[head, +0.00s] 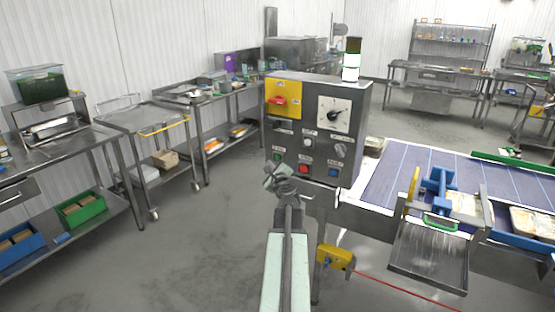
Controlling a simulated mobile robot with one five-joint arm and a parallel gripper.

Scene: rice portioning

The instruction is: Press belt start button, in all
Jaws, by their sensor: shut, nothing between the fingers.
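A grey control box (318,125) stands at the belt's left end. Along the bottom of its face are a green button (277,156), a red button (304,168) and a blue button (333,173). Their labels are too small to read, so I cannot tell which is belt start. My gripper (270,175) is shut and empty, just below the green button in the picture. Whether it touches the box cannot be told.
The blue belt (415,180) runs right from the box, with filled trays (533,222) on it. A metal chute (430,258) juts out in front. A yellow switch box (335,257) with a red cord hangs below.

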